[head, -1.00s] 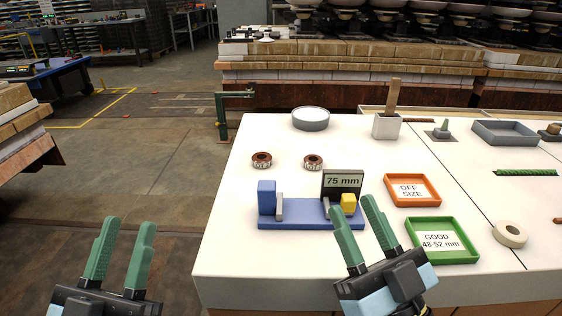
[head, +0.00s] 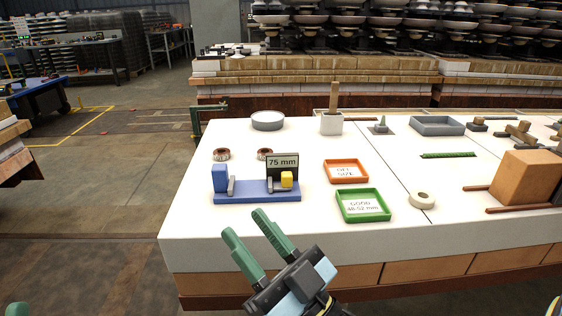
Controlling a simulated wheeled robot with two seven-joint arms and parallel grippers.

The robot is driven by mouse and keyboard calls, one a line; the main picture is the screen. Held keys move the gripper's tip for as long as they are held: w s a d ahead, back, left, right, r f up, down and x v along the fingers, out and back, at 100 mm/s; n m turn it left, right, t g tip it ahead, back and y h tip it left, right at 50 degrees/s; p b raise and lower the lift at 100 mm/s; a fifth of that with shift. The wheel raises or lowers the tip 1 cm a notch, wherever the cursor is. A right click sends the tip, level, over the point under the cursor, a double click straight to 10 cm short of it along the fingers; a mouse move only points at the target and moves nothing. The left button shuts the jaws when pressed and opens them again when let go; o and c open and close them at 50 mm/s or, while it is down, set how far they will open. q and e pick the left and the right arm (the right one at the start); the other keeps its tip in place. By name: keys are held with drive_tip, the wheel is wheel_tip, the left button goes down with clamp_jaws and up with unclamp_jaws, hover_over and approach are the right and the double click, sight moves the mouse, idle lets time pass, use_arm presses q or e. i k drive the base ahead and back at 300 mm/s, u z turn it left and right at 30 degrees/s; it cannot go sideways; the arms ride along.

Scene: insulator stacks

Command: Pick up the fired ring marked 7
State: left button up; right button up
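Two small brown fired rings stand on the white table, a left ring (head: 222,154) and a right ring (head: 265,154). Their marks are too small to read. A blue measuring gauge (head: 257,196) with grey jaws stands in front of them, its display (head: 283,166) reading 75 mm. Of my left gripper (head: 18,309) only a green tip shows at the bottom left corner.
An orange OFF SIZE tray (head: 346,180) and a green GOOD 48-52 mm tray (head: 386,209) lie right of the gauge. A tape roll (head: 422,200), a brown block (head: 525,178), a grey round dish (head: 267,120) and a white holder (head: 331,124) also stand on the table.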

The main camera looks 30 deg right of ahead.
sight(261, 153)
drive_tip(key=z, duration=0.9)
drive_tip(key=i, duration=0.25)
